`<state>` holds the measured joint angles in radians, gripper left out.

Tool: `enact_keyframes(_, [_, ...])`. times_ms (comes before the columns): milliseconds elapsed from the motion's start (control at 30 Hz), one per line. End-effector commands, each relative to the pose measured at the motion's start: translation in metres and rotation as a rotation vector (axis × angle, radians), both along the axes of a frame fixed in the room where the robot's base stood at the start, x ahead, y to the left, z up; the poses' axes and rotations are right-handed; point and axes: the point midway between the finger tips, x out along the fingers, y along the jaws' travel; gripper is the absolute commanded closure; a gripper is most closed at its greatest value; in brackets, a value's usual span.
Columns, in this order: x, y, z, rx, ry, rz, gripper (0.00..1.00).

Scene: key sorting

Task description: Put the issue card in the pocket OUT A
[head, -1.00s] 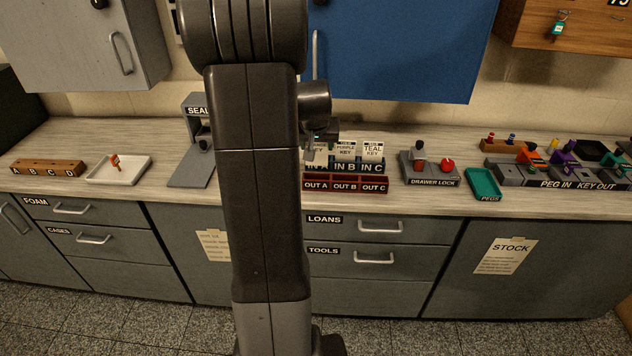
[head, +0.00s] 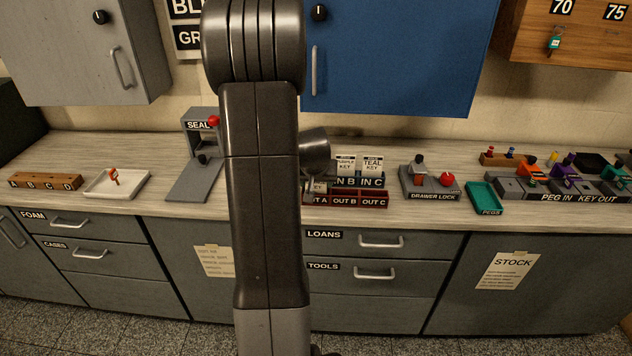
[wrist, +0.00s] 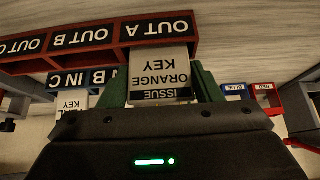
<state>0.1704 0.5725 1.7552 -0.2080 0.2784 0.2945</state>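The issue card (wrist: 160,75), white with a black ISSUE band and the words ORANGE KEY, is between the green fingers of my gripper (wrist: 160,65), which touch its two side edges. The wrist view is upside down. The card's lower end is at the red pocket OUT A (wrist: 157,28); I cannot tell how deep it reaches. In the head view the card (head: 319,187) shows partly beside my arm, above the pocket OUT A (head: 320,200). My arm hides most of the gripper there.
Pockets OUT B (head: 345,201) and OUT C (head: 374,202) look empty. Behind them, the blue pockets IN B (head: 346,181) and IN C (head: 372,182) hold purple and teal key cards. The drawer lock (head: 432,184) stands to the right, the seal press (head: 200,150) to the left.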

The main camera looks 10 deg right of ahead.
Motion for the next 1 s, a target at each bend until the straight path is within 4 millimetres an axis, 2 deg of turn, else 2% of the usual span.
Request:
enact_keyframes(33, [0.000,0.000,0.000,0.000,0.000,0.000,0.31])
enact_keyframes(100, [0.000,0.000,0.000,0.000,0.000,0.000,0.23])
enact_keyframes(367, [0.000,0.000,0.001,0.000,0.000,0.000,0.23])
enact_keyframes(533, [-0.002,0.001,0.009,-0.001,-0.002,0.000,0.23])
enact_keyframes(1000, [-0.042,0.012,0.078,-0.002,-0.004,0.001,0.23])
